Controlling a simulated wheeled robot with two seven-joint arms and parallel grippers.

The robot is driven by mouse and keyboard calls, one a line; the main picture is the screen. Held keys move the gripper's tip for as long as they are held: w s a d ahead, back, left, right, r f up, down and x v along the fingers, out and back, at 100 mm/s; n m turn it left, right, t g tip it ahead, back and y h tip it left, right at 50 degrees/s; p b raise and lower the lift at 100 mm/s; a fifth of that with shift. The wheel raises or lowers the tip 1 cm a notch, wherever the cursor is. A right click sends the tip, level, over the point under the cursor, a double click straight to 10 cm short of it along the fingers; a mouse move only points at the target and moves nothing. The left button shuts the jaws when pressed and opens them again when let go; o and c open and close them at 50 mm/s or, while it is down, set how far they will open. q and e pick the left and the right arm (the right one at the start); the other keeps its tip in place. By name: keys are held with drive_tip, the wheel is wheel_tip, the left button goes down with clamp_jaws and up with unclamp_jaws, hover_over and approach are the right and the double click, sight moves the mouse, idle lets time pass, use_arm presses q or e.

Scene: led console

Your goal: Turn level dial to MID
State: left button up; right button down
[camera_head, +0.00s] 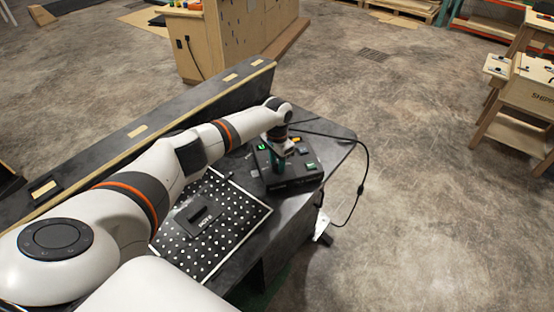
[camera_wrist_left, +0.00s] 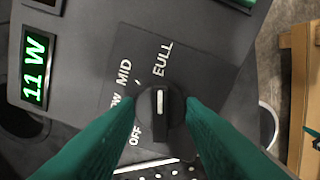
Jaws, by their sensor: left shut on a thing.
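The console (camera_head: 297,183) is a dark box on the table, with a lit green display (camera_head: 262,147). The level dial (camera_wrist_left: 160,107) is a black round knob with a white line, ringed by the printed words OFF, MID and FULL; another label at left is partly hidden by a finger. The white line points up in the wrist view, toward the FULL side and right of MID. The display (camera_wrist_left: 36,68) reads 11 W. My left gripper (camera_wrist_left: 168,104) has its teal fingers shut on the dial, one on each side. My right gripper is not in view.
A perforated board (camera_head: 232,232) with a dark block (camera_head: 197,216) lies on the table (camera_head: 320,140) beside the console. A long raised ledge (camera_head: 150,135) runs along the table's back. A black cable (camera_head: 362,170) hangs off the right side.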

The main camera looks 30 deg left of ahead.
sight(277, 162)
use_arm(q)
drive_tip(key=n+p, duration=0.2)
drive_tip(key=n, duration=0.2)
drive_tip(key=shift+d+r+p, duration=0.1)
drive_tip(key=shift+r+p, duration=0.05)
drive_tip(key=shift+p, duration=0.2)
drive_tip(key=n+p, duration=0.2)
drive_tip(key=n, duration=0.2)
drive_tip(key=shift+n, duration=0.4)
drive_tip(key=shift+w, duration=0.1)
drive_tip(key=o, duration=1)
drive_tip(key=shift+r, duration=0.15)
wheel_tip(277, 162, up, 12)
drive_tip(key=shift+f, duration=0.2)
